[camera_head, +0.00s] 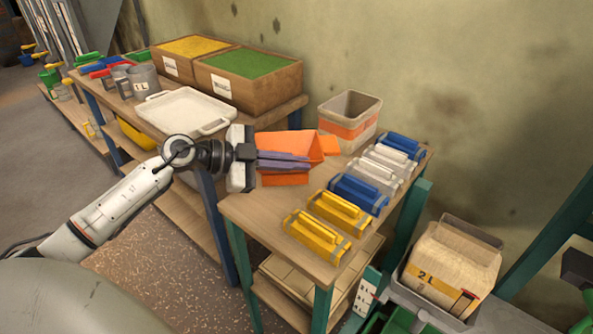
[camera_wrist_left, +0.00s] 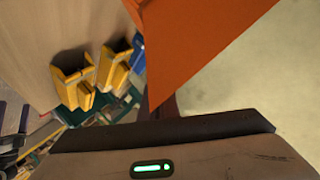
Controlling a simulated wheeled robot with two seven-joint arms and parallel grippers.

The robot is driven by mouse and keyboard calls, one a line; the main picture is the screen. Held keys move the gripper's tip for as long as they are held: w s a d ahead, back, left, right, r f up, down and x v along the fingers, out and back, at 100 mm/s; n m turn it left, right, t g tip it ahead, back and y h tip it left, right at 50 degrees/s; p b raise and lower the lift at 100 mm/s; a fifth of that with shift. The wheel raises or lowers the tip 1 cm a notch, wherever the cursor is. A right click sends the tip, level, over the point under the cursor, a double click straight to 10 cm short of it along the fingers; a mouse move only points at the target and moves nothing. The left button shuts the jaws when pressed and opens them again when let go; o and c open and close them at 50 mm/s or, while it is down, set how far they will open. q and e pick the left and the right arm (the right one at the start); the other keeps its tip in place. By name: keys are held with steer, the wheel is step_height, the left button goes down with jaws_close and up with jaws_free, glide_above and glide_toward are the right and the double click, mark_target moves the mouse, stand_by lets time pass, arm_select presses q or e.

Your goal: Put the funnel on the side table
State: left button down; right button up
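The orange funnel (camera_head: 290,143) is at the back left end of the wooden table with the yellow and blue handled pieces. Its orange side also fills the top middle of the left wrist view (camera_wrist_left: 195,45). My left gripper (camera_head: 285,161) reaches in from the left, its two dark fingers close together across the near rim of the funnel. It looks shut on that rim. The fingers hide part of the near wall, and I cannot tell whether the funnel's bottom touches the table. My right gripper is in neither view.
A row of yellow (camera_head: 317,234), blue (camera_head: 357,193) and clear handled pieces lines the table. An orange-banded bin (camera_head: 350,117) stands behind. A white tray (camera_head: 187,110) and crates with yellow (camera_head: 190,46) and green (camera_head: 243,66) contents are on the left table. A 2L container (camera_head: 452,268) stands lower right.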

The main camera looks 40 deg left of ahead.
arm_select(q)
step_height(320, 180, down, 2)
steer(key=c, duration=2)
jaws_free()
steer(key=shift+f, duration=0.1)
steer(key=shift+c, duration=0.2)
steer(key=shift+s+a+r, duration=0.1)
steer(key=shift+r, duration=0.1)
steer(key=v, duration=1.1)
steer(key=shift+s+a, duration=0.15)
steer(key=shift+s, duration=0.15)
steer(key=shift+r, duration=0.15)
